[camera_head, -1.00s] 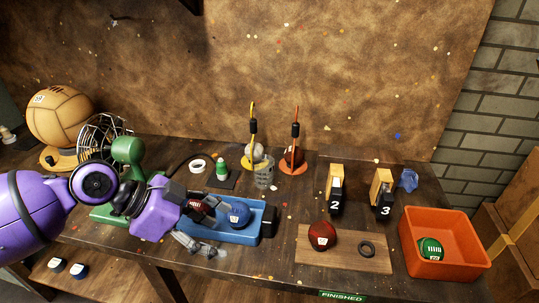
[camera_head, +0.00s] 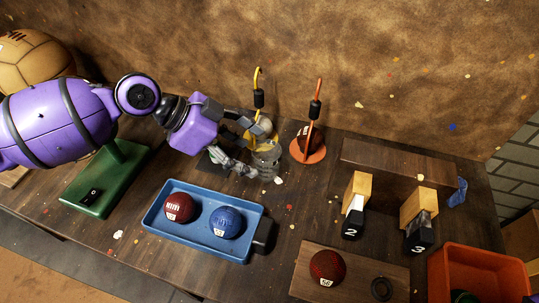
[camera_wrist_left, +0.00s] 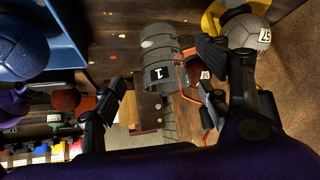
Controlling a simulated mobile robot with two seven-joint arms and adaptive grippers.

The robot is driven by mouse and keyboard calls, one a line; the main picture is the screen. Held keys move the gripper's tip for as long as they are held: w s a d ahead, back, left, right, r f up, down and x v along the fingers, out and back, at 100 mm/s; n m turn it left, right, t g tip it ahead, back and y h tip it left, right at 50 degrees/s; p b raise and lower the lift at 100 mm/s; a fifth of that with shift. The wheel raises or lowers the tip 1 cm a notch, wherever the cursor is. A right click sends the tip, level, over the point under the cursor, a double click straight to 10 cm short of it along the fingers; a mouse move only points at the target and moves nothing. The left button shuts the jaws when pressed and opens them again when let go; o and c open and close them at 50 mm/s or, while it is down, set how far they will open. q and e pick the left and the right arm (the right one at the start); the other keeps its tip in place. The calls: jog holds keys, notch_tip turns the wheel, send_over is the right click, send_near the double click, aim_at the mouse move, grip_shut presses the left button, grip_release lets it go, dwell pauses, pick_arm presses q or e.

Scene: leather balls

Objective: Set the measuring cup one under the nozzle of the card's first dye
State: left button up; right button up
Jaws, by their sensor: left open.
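The measuring cup one (camera_head: 266,158) is a clear cup standing upright on the table, in front of the yellow stand. In the left wrist view the cup (camera_wrist_left: 160,52) shows a black label with a white 1. My left gripper (camera_head: 250,150) is open at the left side of the cup. In the left wrist view its spread fingers (camera_wrist_left: 160,85) lie either side of the cup's lower part; I cannot tell whether they touch it. Several small coloured items (camera_wrist_left: 42,154) show far off there. I cannot make out a card or a nozzle. My right gripper is not in view.
A blue tray (camera_head: 185,237) holds a red and a blue ball. An orange stand (camera_head: 308,156) with a dark ball is right of the cup. Wooden blocks with black fronts numbered 2 (camera_head: 352,222) and 3 (camera_head: 419,235), and an orange bin (camera_head: 480,258), stand farther right.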

pick_arm(q)
jog(key=shift+d+f, duration=0.3)
jog(key=shift+d, duration=0.15)
jog(key=x, duration=0.5)
jog(key=shift+w+p, duration=0.25)
jog(key=shift+p, duration=0.15)
jog(key=shift+c, duration=0.5)
jog(key=c, duration=1.3)
jog(key=shift+o, duration=0.2)
